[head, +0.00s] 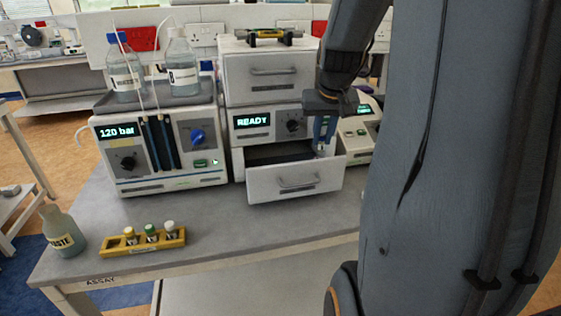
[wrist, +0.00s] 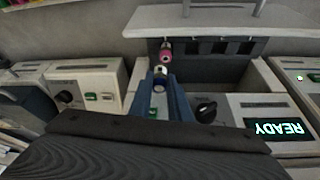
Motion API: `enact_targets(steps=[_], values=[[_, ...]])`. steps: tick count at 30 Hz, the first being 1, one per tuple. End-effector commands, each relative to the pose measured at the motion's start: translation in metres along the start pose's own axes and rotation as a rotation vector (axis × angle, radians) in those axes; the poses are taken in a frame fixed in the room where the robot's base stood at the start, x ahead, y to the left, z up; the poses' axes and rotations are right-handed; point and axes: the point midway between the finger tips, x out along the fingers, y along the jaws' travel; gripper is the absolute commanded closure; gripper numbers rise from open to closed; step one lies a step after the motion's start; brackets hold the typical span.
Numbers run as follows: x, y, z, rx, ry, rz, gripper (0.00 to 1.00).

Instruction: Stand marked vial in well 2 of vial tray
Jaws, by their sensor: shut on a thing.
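My gripper (head: 325,128) reaches down over the open drawer from the right in the head view. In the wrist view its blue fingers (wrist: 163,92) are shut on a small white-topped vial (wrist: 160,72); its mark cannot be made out. The dark vial tray (wrist: 215,46) lies in the drawer, with several wells in a row. A pink-and-white piece (wrist: 166,50), which looks like a vial top, shows at the tray's left end, just beyond the fingertips. The held vial's lower end is hidden, so I cannot tell whether it is in a well.
The drawer front (head: 297,181) stands pulled out under the READY panel (head: 252,120). A pump unit (head: 160,145) reading 120 bar stands left. A yellow rack (head: 143,243) holds three capped vials near a waste bottle (head: 62,232). The bench between rack and drawer is clear.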

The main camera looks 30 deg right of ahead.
Motion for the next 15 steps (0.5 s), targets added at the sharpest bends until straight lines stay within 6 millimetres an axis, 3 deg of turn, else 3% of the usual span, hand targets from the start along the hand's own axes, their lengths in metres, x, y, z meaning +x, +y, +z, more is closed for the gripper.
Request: enact_targets(steps=[6,15], values=[[-0.006,-0.055,0.010,-0.008,-0.001,-0.003,1.00],[-0.010,-0.117,0.021,-0.006,-0.001,-0.002,1.00]])
